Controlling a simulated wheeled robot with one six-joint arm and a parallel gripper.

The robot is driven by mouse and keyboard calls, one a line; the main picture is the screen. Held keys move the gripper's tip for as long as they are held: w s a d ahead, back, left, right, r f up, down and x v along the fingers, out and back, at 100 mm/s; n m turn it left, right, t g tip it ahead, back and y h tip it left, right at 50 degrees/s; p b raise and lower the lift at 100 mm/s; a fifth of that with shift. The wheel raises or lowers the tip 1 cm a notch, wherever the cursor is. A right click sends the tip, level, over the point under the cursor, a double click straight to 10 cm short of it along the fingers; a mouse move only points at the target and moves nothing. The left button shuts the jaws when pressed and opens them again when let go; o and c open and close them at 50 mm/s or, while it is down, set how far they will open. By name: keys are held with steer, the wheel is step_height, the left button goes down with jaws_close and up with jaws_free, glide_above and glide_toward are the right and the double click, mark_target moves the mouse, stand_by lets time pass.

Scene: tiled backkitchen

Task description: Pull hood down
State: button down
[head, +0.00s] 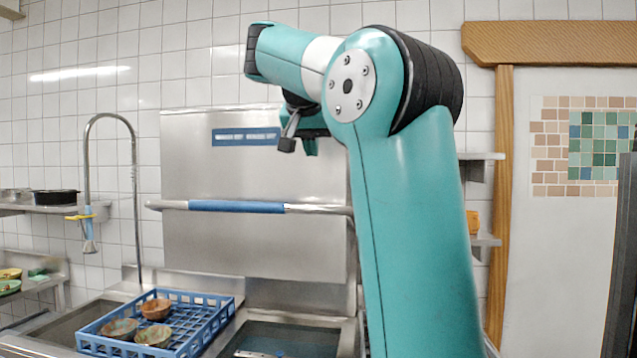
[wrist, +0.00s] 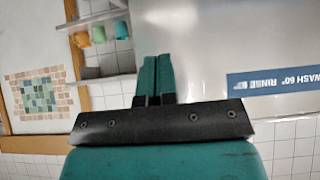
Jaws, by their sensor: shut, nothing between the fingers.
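The hood (head: 215,245) is a large steel box with a blue label strip (head: 245,137) near its top. A long bar handle (head: 235,206) with a blue grip section runs across its front. My gripper (head: 311,147) is in front of the hood, above the handle and apart from it in the picture, near the label's right end. Its teal fingers (wrist: 155,78) are shut and empty in the wrist view, which also shows the hood face (wrist: 215,40). My arm hides the right part of the hood and the handle's right end.
A blue rack (head: 190,342) with several bowls stands on the counter at lower left. A hose tap (head: 136,190) rises behind it. Shelves with dishes (head: 55,197) are at far left. A wooden post (head: 499,200) and tiled panel stand at right.

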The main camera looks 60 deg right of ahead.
steer(key=b+x, duration=0.2)
steer(key=x, duration=0.8)
steer(key=shift+s+d+f, duration=0.1)
steer(key=shift+s+f, duration=0.05)
steer(key=shift+f, duration=0.1)
step_height(320, 180, down, 3)
steer(key=shift+f, duration=0.2)
